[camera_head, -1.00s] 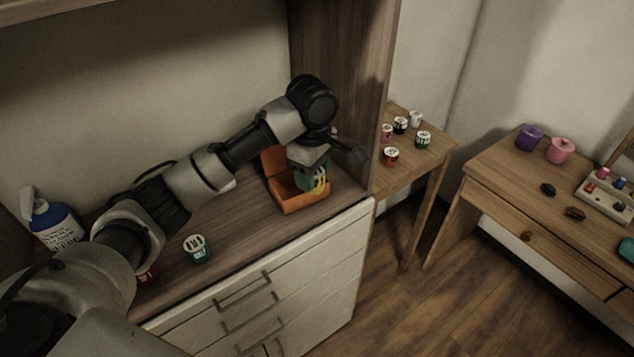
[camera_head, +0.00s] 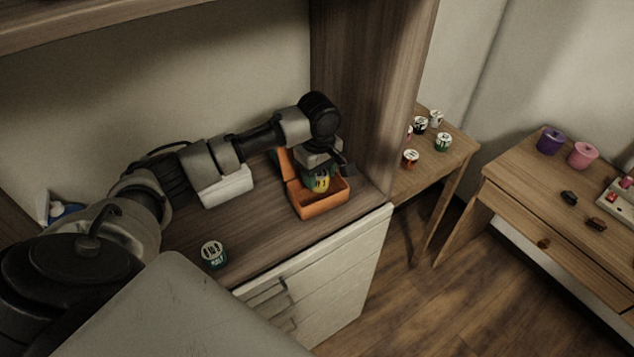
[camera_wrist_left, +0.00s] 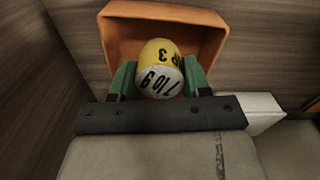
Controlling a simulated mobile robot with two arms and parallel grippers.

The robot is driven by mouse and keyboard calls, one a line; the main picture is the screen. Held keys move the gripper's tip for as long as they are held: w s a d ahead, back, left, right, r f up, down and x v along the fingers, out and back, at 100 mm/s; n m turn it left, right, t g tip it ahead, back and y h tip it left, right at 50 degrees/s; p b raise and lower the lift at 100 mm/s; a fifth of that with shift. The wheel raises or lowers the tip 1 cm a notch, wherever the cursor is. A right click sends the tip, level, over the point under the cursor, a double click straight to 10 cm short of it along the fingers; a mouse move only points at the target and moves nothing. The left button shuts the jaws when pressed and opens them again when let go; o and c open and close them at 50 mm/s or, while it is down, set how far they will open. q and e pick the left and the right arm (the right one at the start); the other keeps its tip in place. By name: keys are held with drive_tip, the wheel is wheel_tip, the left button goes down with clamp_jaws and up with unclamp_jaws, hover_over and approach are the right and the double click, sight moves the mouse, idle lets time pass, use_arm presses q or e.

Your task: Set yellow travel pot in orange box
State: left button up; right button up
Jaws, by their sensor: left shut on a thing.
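The yellow travel pot (camera_head: 321,182) has a pale lid with dark print. It also shows in the left wrist view (camera_wrist_left: 158,58), between the green fingers of my left gripper (camera_wrist_left: 160,78). My left gripper (camera_head: 317,177) is shut on it. The orange box (camera_head: 325,206) stands open on the cabinet top, its lid raised at the back left. The pot is over or within the box opening; I cannot tell whether it touches the bottom. In the wrist view the box's rim (camera_wrist_left: 165,11) surrounds the pot's far side. My right gripper is not in view.
A green pot with a white lid (camera_head: 213,254) stands on the cabinet top near its front edge. A white box (camera_head: 226,187) is behind it. A wooden side panel (camera_head: 372,95) rises right of the orange box. Side tables with small pots stand to the right.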

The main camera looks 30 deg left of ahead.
use_arm(q)
drive_tip(key=shift+a+f, duration=0.2)
drive_tip(key=shift+f+p, duration=0.4)
drive_tip(key=shift+f, duration=1.6)
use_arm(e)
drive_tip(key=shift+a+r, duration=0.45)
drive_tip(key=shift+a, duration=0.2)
use_arm(q)
drive_tip(key=o, duration=0.9)
drive_tip(key=shift+f, duration=0.1)
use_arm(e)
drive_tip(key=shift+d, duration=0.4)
